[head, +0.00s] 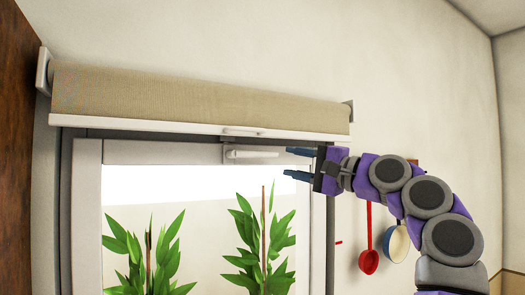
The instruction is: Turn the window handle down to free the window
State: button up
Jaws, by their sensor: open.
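The window (88,215) has a pale frame with a bright pane and stands left of centre in the head view. Its handle (255,154) is a short white lever on the top part of the frame, lying level and pointing right. My gripper (292,163) reaches in from the right and points left. Its two blue-grey fingers are apart, one above the other, with nothing between them. The fingertips are just right of the handle's free end in the picture. I cannot tell whether they are nearer to me than the handle.
A rolled beige blind (200,98) with a white bottom bar (190,127) hangs right above the handle. Green plants (150,255) show through the pane. A red ladle (368,260) and a white pan (397,243) hang on the wall at the right, behind my arm.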

aim_at(266, 156)
jog(key=p+x, duration=0.4)
jog(key=x, duration=0.5)
jog(key=shift+w+a+r+p, duration=0.1)
jog(key=shift+w+a+p, duration=0.15)
jog(key=shift+a+p, duration=0.1)
jog(key=shift+c, duration=0.2)
jog(key=shift+d, duration=0.1)
grip_shut()
